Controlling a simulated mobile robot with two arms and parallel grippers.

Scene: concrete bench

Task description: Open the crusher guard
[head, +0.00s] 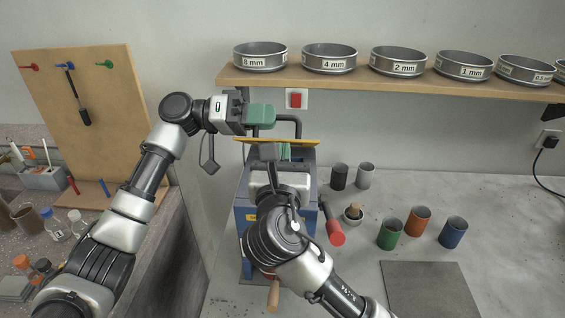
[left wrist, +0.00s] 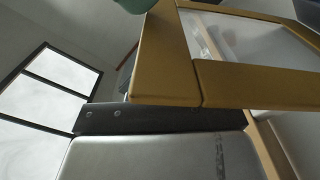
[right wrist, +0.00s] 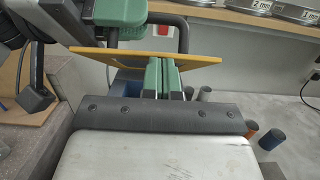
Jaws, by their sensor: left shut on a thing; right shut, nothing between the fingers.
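The blue crusher (head: 245,215) stands on the bench in the middle of the head view, partly hidden by my right arm. Its yellow-framed guard (head: 305,141) shows nearly edge-on above it; the clear pane shows in the left wrist view (left wrist: 245,40). A black bar handle (head: 298,125) rises behind the guard. My left gripper (head: 262,115) is shut on this handle with its green fingers. My right gripper (right wrist: 163,78) is shut and empty, its green fingertips close against the guard's yellow edge (right wrist: 105,83); I cannot tell whether they touch.
A red-gripped lever (head: 335,232) sticks out at the crusher's right. A grey mat (head: 430,290) lies in front. A shelf (head: 400,85) with sieves hangs behind. A pegboard (head: 80,120) stands left.

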